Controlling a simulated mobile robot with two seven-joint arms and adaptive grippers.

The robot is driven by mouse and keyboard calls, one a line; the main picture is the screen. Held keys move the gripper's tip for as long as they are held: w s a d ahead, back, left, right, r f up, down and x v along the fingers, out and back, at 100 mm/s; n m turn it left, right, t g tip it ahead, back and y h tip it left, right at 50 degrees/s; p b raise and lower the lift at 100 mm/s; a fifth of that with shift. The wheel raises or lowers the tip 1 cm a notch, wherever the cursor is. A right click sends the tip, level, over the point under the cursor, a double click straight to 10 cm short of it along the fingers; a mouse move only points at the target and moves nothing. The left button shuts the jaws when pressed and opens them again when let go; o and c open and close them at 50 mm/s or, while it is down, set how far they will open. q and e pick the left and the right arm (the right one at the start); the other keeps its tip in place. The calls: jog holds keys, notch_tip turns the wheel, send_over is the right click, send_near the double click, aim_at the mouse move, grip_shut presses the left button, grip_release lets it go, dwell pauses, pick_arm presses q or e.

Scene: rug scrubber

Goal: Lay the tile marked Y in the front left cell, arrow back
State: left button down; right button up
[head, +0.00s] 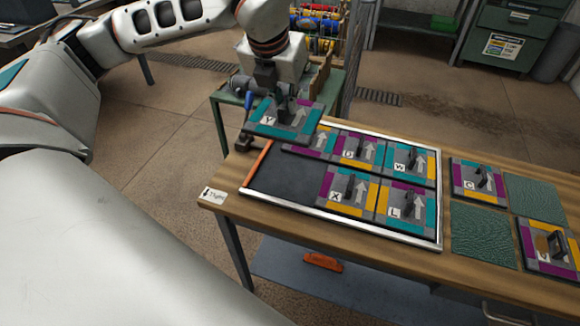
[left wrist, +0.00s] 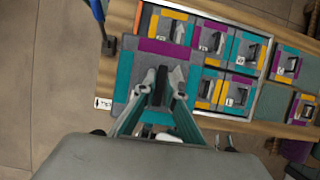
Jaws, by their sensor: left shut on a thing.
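The Y tile (head: 262,130) is grey with teal borders, a white Y label and a pale arrow pointing to the back. My left gripper (head: 288,104) is shut on the dark upright handle at its middle. The tile is held above the left back part of the silver-framed tray (head: 340,236), partly covering a back-row tile (head: 322,143). In the left wrist view the tile (left wrist: 123,80) shows teal and purple edges, with the gripper (left wrist: 163,86) on its handle. The front left cell (head: 285,180) is bare and dark. My right gripper is not in view.
The tray also holds several tiles, including W (head: 400,168), X (head: 327,202) and L (head: 385,212), with upright handles. Right of it are the C tile (head: 467,192), another tile (head: 533,255) and green mats (head: 482,235). An orange strip (head: 257,162) lines the tray's left side.

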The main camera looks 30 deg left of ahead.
pick_arm(q)
notch_tip(320, 180, down, 15)
jog(key=shift+f+b, duration=0.15)
jog(key=shift+b, duration=0.75)
notch_tip(320, 180, down, 4)
jog(key=shift+r, duration=0.1)
jog(key=c, duration=2.4)
grip_release()
jog(key=shift+b, duration=0.3)
jog(key=shift+c, duration=0.2)
jog(key=o, duration=0.3)
jog(key=shift+o, duration=0.2)
